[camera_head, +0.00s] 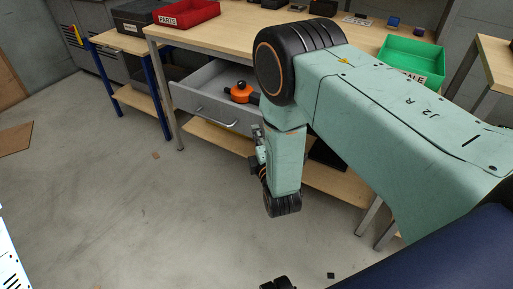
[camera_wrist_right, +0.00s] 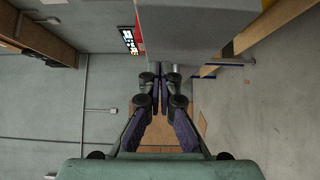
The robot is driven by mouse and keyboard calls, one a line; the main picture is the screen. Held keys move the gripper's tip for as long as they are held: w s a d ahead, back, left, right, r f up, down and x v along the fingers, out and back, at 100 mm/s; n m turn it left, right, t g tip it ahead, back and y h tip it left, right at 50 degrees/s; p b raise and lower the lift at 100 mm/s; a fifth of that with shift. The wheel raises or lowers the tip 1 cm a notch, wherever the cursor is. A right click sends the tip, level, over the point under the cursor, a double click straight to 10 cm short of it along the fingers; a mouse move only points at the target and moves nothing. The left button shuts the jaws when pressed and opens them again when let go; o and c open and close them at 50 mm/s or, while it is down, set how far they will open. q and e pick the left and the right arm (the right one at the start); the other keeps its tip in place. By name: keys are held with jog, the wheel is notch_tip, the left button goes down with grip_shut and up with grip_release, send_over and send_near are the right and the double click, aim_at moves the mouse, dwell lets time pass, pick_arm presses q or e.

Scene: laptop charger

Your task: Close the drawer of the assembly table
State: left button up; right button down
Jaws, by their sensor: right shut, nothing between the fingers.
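The grey drawer (camera_head: 205,108) of the assembly table (camera_head: 230,37) is pulled out in the head view, with a bar handle on its front. An orange tool with a black part (camera_head: 240,92) lies inside. My right arm hides the drawer's right end. My right gripper hangs low near that end, mostly hidden behind my own arm. In the right wrist view its fingers (camera_wrist_right: 161,75) are together and empty. A large grey panel (camera_wrist_right: 200,28), apparently the drawer front, lies just beyond the fingertips; I cannot tell whether they touch it. My left gripper is not seen.
A red PARTS bin (camera_head: 186,14) and a green bin (camera_head: 410,60) stand on the tabletop. A side table with blue legs (camera_head: 160,98) stands left of the drawer. A lower wooden shelf (camera_head: 215,136) runs beneath it. The floor in front is mostly clear.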

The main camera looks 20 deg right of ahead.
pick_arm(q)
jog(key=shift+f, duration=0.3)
pick_arm(e)
jog(key=shift+w+d, duration=0.75)
jog(key=shift+d, duration=0.15)
jog(key=shift+r, duration=0.1)
